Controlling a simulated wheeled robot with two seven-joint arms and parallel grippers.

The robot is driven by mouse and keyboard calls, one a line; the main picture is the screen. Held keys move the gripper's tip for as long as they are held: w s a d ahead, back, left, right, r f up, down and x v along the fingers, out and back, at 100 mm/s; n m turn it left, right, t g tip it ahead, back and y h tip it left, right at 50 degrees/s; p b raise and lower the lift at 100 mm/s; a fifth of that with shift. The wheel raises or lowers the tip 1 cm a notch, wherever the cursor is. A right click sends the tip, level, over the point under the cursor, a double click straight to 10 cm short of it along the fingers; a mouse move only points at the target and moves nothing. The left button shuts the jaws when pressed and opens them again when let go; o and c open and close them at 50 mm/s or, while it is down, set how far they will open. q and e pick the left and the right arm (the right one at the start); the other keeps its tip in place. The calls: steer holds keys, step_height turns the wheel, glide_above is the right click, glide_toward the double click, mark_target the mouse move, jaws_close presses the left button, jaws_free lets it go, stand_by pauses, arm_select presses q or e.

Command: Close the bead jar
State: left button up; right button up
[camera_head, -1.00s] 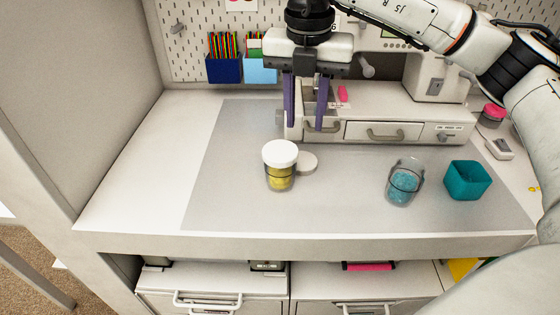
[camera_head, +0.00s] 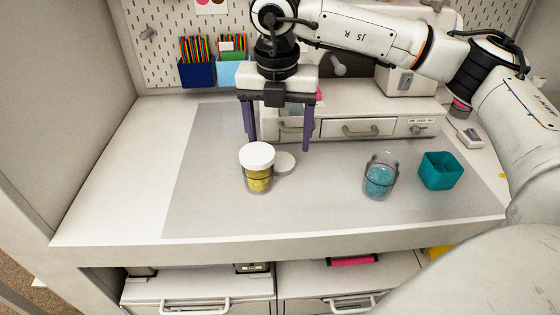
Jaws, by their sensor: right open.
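A jar of yellow beads (camera_head: 259,181) stands upright on the grey mat with a white lid (camera_head: 257,154) on its top. A flat white disc (camera_head: 285,163), like a loose lid, lies on the mat just right of it. A clear jar of blue beads (camera_head: 381,179) with a wire around it stands further right; no white lid is on it. My right gripper (camera_head: 278,146) points down with its two purple fingers apart and empty. It hangs above and behind the yellow-bead jar and the disc, in front of the drawers. My left gripper is not in view.
A teal square cup (camera_head: 440,172) stands right of the blue-bead jar. A low drawer unit (camera_head: 345,112) runs along the back, under a pegboard with pencil holders (camera_head: 197,74). The mat's left and front (camera_head: 205,205) are clear. My right arm crosses the right side.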

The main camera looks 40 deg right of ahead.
mark_target(280, 161)
steer(key=shift+f, duration=0.1)
steer(key=f, duration=0.1)
steer(key=f+p, duration=0.1)
steer(key=f, duration=0.3)
steer(key=shift+w+d, duration=0.2)
steer(key=shift+d, duration=0.05)
steer(key=c, duration=1.1)
